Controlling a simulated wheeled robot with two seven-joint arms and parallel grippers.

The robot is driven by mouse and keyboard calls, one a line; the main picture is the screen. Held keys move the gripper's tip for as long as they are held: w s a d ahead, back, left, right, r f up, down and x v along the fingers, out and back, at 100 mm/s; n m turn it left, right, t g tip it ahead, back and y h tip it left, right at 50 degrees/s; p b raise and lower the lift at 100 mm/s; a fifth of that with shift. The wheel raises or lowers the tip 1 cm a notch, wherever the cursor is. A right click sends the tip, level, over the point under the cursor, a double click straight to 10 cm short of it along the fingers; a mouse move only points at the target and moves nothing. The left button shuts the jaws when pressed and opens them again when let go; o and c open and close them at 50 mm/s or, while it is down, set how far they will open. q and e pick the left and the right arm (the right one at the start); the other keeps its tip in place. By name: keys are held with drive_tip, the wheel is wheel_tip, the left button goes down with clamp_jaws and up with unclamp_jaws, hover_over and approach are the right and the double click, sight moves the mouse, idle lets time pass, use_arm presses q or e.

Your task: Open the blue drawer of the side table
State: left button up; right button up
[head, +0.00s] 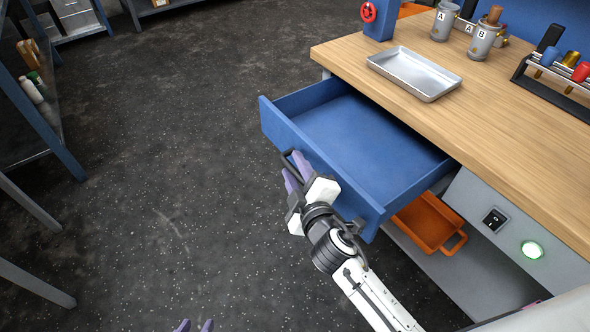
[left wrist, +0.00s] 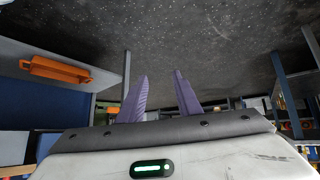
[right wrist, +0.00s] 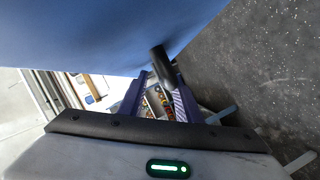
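The blue drawer (head: 355,140) of the side table (head: 500,130) is pulled far out, and its inside looks empty. Its front panel faces left in the head view, with a dark bar handle (head: 292,166) on it. The handle also shows in the right wrist view (right wrist: 161,66), between the fingertips. My right gripper (head: 296,172) is at the handle, its purple fingers spread apart on either side of the bar. My left gripper (head: 195,326) shows only its fingertips at the bottom edge of the head view. In the left wrist view (left wrist: 160,85) its fingers are apart and empty.
A metal tray (head: 414,73), labelled canisters (head: 482,42) and a rack (head: 555,75) stand on the wooden top. An orange bin (head: 428,222) sits on the shelf below the drawer. Another shelf unit (head: 35,110) stands far left. The dark floor between is clear.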

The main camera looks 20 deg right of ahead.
wheel_tip(320, 180, up, 8)
drive_tip(key=p, duration=0.2)
drive_tip(key=shift+r+p, duration=0.2)
drive_tip(key=shift+p, duration=0.2)
drive_tip(key=shift+r, duration=0.35)
drive_tip(key=shift+f, duration=0.1)
